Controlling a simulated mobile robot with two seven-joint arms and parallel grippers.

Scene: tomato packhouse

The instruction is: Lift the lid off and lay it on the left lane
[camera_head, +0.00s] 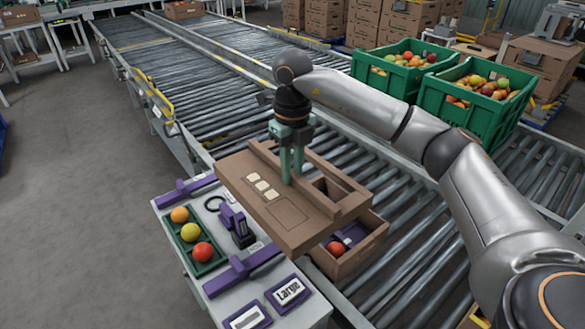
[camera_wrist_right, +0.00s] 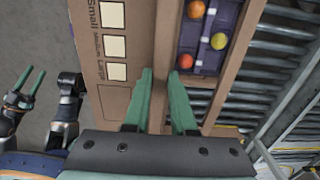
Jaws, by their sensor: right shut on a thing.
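The brown cardboard lid (camera_head: 285,218) has three pale squares and a raised ridge. My right gripper (camera_head: 291,178) is shut on that ridge, and the lid hangs above the box, shifted left over the grey stand. In the right wrist view the lid (camera_wrist_right: 115,98) shows the words Small, Medium and Large. The open cardboard box (camera_head: 368,247) sits on the rollers, partly hidden by the lid. It holds purple dividers and several tomatoes, seen in the wrist view. My left gripper (camera_wrist_right: 24,88) is open and empty at the left of the wrist view.
The left lane (camera_head: 190,75) of rollers runs away at the upper left and looks clear nearby. The grey stand (camera_head: 215,300) holds a green tray (camera_head: 184,250) of three tomatoes and purple fixtures. Green crates of tomatoes (camera_head: 483,118) stand at the right.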

